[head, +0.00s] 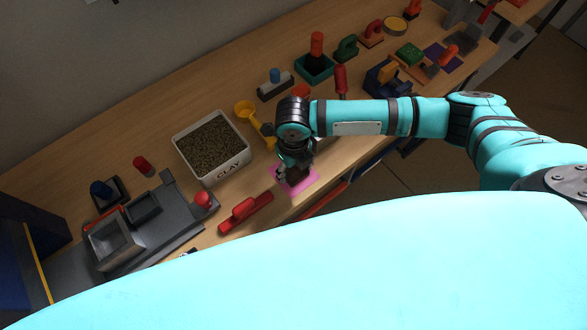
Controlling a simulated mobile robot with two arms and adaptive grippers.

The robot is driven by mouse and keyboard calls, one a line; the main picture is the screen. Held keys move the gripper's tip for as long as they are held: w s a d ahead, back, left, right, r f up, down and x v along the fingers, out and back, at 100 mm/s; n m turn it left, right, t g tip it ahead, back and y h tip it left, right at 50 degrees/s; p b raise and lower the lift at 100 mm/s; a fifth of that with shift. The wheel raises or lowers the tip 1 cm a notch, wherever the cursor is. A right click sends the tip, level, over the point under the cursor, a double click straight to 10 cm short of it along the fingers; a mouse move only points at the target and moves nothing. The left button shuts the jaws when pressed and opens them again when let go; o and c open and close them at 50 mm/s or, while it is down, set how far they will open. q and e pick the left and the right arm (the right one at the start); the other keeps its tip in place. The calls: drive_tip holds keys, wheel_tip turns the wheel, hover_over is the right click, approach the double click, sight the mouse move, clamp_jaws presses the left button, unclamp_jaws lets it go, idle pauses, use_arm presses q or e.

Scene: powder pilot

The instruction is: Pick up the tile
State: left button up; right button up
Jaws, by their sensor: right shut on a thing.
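My right gripper (292,176) points down over a pink mat (310,183) near the front edge of the workbench. It is shut on the tile, a small dark brownish piece at its fingertips that is mostly hidden by the gripper. I cannot tell whether the tile touches the mat or is just above it. My left gripper is not in view.
A white CLAY bin (236,168) of brown granules stands left of the gripper, with a yellow scoop (247,111) beside it. A red-handled tool (245,211) lies at the front. A grey press (150,220) is further left. Several stamps and blocks crowd the right.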

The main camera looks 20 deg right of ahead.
sight(294, 170)
wheel_tip(294, 170, up, 10)
drive_tip(key=b, duration=0.1)
idle(0.4)
